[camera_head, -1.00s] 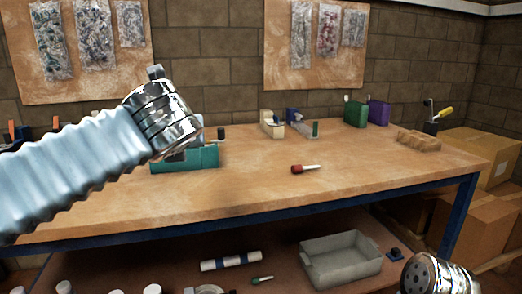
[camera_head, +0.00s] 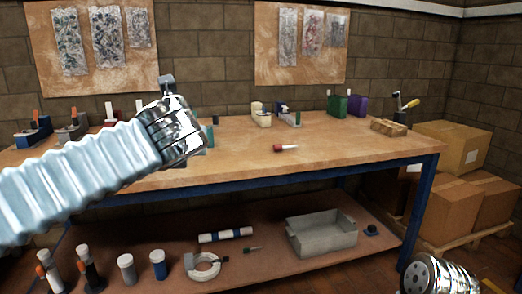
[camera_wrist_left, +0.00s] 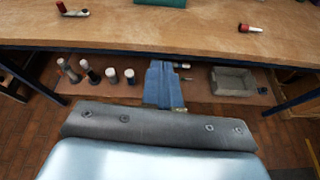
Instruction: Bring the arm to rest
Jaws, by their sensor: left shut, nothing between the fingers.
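My left arm (camera_head: 90,170) comes in from the left in the head view, bent at a chrome joint (camera_head: 172,128) in front of the workbench (camera_head: 240,160). The left gripper's fingers do not show there. In the left wrist view the left gripper (camera_wrist_left: 163,100) is shut and empty, its blue fingers together, seen against the bench's lower shelf. Only a chrome part of my right arm (camera_head: 437,275) shows at the lower right of the head view; its gripper is out of view.
A red-handled screwdriver (camera_head: 285,148) lies on the bench top. Cardboard boxes (camera_head: 455,205) stand at the right. Open floor shows in front of the bench (camera_wrist_left: 90,150).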

